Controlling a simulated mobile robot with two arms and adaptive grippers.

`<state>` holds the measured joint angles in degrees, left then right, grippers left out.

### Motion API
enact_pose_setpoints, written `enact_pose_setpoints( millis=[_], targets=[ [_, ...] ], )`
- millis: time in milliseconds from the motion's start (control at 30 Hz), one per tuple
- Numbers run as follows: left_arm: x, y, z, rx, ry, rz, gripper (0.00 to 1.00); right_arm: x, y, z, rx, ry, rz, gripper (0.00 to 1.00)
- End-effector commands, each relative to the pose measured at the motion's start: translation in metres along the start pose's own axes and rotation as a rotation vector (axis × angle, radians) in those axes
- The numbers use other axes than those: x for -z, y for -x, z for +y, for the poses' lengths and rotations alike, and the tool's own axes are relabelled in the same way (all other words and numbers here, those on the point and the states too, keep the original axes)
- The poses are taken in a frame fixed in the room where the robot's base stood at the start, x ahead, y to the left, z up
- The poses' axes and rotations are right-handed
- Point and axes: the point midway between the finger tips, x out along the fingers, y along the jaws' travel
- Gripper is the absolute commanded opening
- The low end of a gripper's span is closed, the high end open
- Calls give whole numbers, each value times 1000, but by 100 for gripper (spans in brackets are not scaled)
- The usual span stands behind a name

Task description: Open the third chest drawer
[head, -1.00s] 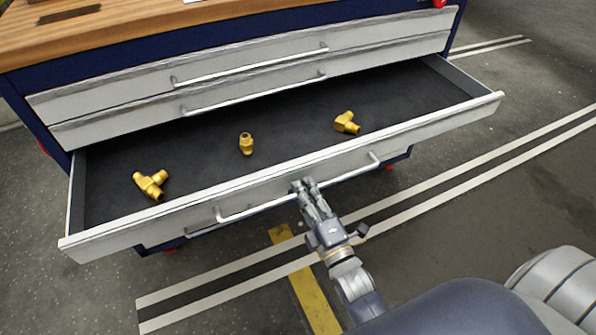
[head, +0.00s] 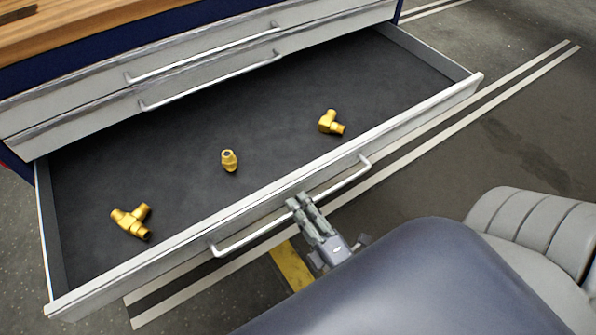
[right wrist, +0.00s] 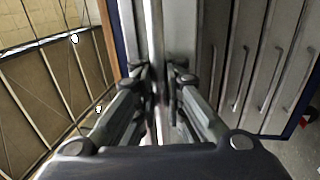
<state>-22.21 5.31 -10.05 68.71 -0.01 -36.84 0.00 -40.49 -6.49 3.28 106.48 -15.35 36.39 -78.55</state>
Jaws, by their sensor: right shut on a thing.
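The third chest drawer (head: 95,289) is pulled far out, its dark interior showing in the head view. Its long silver handle (head: 240,243) runs along the front panel. My right gripper (head: 300,201) is shut on the middle of this handle, in front of the drawer. In the right wrist view, the fingers (right wrist: 160,80) close around the handle bar, which runs up the picture between them. My left gripper is not in the head view.
The drawer holds three brass fittings: a tee (head: 131,221) at left, a short straight one (head: 229,160) in the middle and an elbow (head: 330,123) at right. Two shut drawers (head: 75,85) are above, under a wooden top (head: 50,25). Striped floor lies to the right.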

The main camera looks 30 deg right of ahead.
Motion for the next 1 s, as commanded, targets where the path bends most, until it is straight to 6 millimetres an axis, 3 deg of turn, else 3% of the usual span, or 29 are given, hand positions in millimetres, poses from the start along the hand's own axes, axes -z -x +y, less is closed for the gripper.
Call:
enact_pose_setpoints(
  millis=[167, 200, 300, 700, 867, 1000],
  targets=[
    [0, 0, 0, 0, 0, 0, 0, 1, 2, -5, 13, -1, 1, 0],
    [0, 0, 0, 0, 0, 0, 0, 1, 2, -5, 13, -1, 1, 12],
    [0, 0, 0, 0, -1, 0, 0, 1, 2, -4, 11, -1, 1, 30],
    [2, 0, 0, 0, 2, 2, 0, 0, 6, -2, 5, 0, 0, 30],
    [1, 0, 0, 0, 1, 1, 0, 0, 30, -3, 10, 0, 0, 30],
    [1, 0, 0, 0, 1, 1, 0, 0, 61, -3, 12, 0, -1, 30]
  ],
)
